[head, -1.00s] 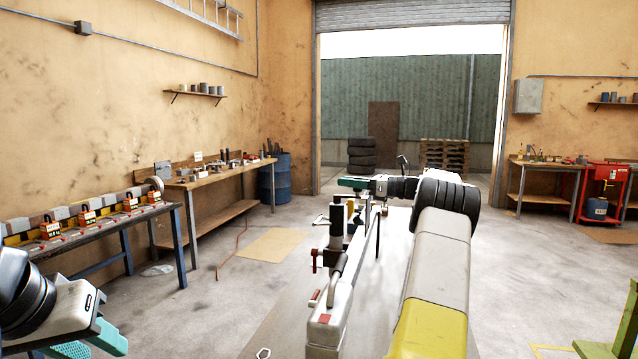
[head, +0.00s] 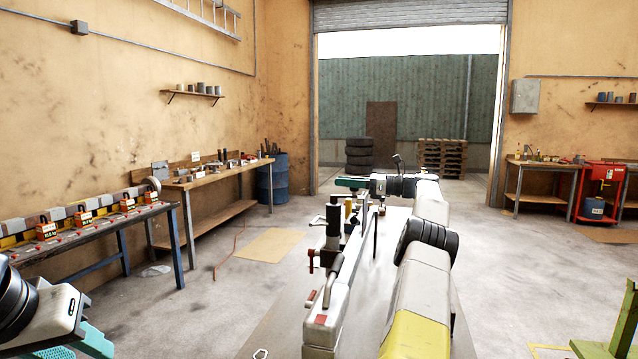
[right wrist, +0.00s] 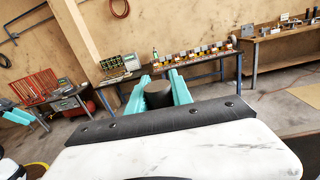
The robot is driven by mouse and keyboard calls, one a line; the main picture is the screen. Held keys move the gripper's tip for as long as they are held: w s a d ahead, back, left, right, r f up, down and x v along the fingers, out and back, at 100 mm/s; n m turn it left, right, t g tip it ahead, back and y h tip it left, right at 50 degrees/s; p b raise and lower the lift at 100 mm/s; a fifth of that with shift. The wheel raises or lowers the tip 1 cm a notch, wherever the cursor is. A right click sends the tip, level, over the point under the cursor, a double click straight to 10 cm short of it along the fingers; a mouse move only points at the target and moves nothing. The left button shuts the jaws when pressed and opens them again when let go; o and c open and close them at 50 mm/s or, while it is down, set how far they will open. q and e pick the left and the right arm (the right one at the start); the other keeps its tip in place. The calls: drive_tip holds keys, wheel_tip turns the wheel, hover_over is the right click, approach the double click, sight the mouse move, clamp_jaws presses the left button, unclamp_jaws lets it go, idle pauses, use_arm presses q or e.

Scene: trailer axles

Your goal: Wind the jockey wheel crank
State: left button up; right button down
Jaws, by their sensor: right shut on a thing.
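The jockey wheel post (head: 333,222) stands upright and dark beside the pale trailer drawbar (head: 340,300) in the head view. My right gripper (head: 352,182) reaches over the top of the post from the right. In the right wrist view its teal fingers (right wrist: 160,90) are shut on a dark round grip (right wrist: 158,95), which appears to be the crank's handle. The rest of the crank is small and partly hidden in the head view. My left gripper (head: 92,340) is at the lower left edge, cut off, away from the post; its opening does not show.
A bench (head: 95,235) with several orange-labelled items stands along the left wall, and a wooden workbench (head: 215,178) stands behind it. A green stand (head: 615,335) is at the lower right. The floor between the benches and the drawbar is mostly clear.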

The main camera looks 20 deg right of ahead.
idle(0.4)
drive_tip(key=c, duration=1.1)
unclamp_jaws()
drive_tip(key=shift+c, duration=0.2)
drive_tip(key=shift+s+a+m+t+h, duration=0.15)
drive_tip(key=shift+m+t+h, duration=0.35)
drive_tip(key=shift+m+t, duration=0.1)
